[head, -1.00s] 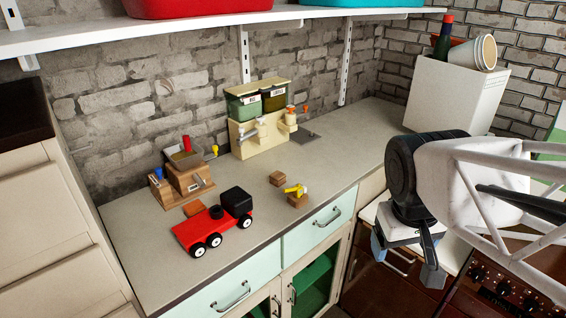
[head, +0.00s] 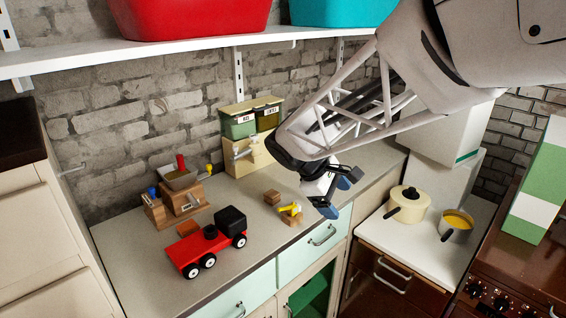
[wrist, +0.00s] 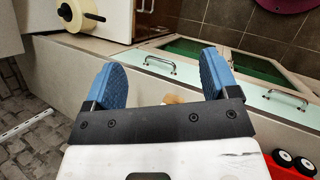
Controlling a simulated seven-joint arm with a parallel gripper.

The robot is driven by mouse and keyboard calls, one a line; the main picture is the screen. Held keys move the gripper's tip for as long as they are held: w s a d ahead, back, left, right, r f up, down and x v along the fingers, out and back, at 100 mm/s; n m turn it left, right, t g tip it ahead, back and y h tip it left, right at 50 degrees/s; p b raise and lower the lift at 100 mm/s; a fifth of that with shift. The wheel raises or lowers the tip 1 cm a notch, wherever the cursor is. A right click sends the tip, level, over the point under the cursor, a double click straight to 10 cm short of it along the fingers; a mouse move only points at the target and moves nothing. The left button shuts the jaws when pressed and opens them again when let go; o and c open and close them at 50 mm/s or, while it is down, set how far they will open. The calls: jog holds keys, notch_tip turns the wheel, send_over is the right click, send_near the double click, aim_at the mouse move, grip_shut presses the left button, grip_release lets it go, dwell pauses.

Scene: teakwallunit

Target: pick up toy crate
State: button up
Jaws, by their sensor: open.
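Two small brown wooden blocks, crate-like, sit on the grey counter: a plain one (head: 272,197) and, just in front of it, one (head: 291,219) with a yellow piece on top. A flat brown block (head: 188,228) lies by the red toy truck. I cannot tell which is the toy crate. My gripper (head: 337,197) is open and empty, above the counter's front edge, to the right of the two blocks. In the wrist view my gripper (wrist: 162,76) shows two blue fingers spread apart, with a bit of a brown block (wrist: 174,99) partly hidden behind the gripper's bar.
The red truck (head: 205,250) stands at the counter's front left, with a wooden toy stand (head: 182,203) behind it. A toy unit with green bins (head: 245,150) is against the brick wall. A cream pot (head: 409,205) and a saucepan (head: 456,226) stand on the white surface at right.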

jog(key=w+a+f+n+t+h, duration=0.1)
jog(key=w+a+f+n+h, duration=0.2)
jog(key=w+a, duration=0.35)
jog(key=w+a+f+n+t+h, duration=0.1)
jog(key=w+a+f+n+t, duration=0.2)
jog(key=w+a, duration=0.35)
jog(key=n+h, duration=0.1)
jog(key=n, duration=0.4)
send_near(269, 194)
jog(key=d, duration=0.3)
jog(key=shift+w+d+t, duration=0.1)
jog(key=shift+d+t, duration=0.2)
jog(key=shift+d, duration=0.1)
jog(key=shift+a+f+n+t, duration=0.3)
jog(key=shift+a+f, duration=0.2)
jog(key=shift+a, duration=0.4)
jog(key=shift+s+a+f, duration=0.1)
jog(key=shift+s+a, duration=0.1)
jog(key=shift+a, duration=0.1)
jog(key=shift+d, duration=0.1)
jog(key=shift+x, duration=1.25)
jog(key=shift+d, duration=0.1)
jog(key=shift+x, duration=2.5)
jog(key=shift+w, duration=0.15)
